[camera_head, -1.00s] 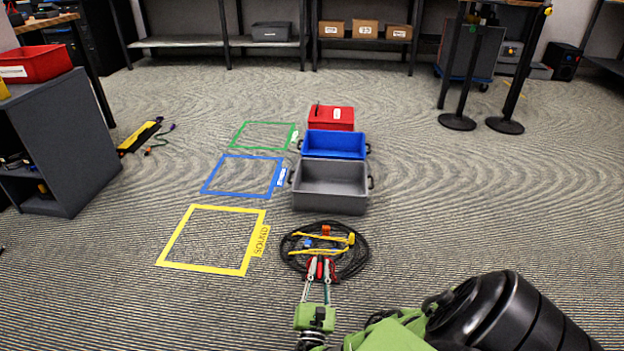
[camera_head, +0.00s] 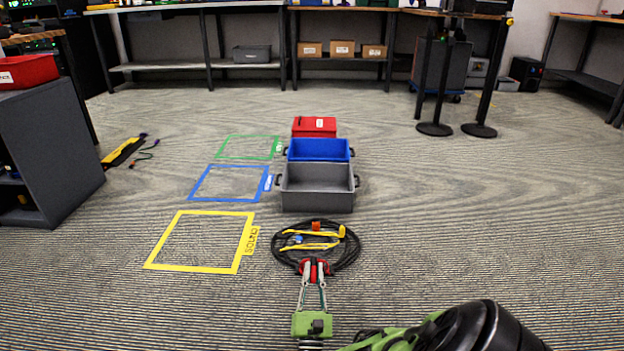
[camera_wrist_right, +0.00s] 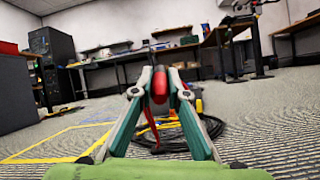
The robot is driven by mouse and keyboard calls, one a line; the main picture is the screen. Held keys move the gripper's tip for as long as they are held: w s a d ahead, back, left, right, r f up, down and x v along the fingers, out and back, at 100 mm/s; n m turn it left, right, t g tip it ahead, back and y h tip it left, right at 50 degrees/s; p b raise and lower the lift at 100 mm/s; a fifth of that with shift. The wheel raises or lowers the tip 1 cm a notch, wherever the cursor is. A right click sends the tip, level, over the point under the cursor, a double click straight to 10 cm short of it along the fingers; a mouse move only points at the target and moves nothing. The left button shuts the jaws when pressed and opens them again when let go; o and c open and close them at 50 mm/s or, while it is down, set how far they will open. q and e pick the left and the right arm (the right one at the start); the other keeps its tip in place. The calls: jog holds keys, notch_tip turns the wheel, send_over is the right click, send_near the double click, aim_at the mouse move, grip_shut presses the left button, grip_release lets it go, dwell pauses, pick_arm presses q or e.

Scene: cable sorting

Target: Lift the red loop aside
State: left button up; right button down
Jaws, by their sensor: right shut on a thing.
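My right gripper (camera_head: 314,268) is at the near edge of a coil of black cable (camera_head: 346,256) on the carpet. In the right wrist view the right gripper (camera_wrist_right: 160,84) is shut on the red loop (camera_wrist_right: 154,128), which hangs down from between its fingertips. In the head view a little of the red loop (camera_head: 329,268) shows around the fingertips. Yellow cable (camera_head: 308,246) with orange and blue parts lies inside the black coil. Whether the red loop is clear of the black coil, I cannot tell. My left gripper is not in view.
A grey bin (camera_head: 318,204), a blue bin (camera_head: 319,157) and a red box (camera_head: 314,133) stand in a row beyond the coil. Yellow (camera_head: 195,268), blue (camera_head: 193,190) and green (camera_head: 222,146) taped squares lie to their left. Carpet to the right is clear.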

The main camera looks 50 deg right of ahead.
jog(key=shift+s+a+f, duration=0.1)
jog(key=shift+f, duration=0.1)
jog(key=c, duration=2)
grip_release()
jog(key=s+a, duration=0.3)
jog(key=a, duration=0.1)
jog(key=s+a+f, duration=0.1)
jog(key=s+a, duration=0.2)
jog(key=a, duration=0.1)
jog(key=s+a+f, duration=0.1)
jog(key=s+a, duration=0.3)
jog(key=a, duration=0.1)
jog(key=shift+f, duration=0.2)
jog(key=shift+s, duration=0.1)
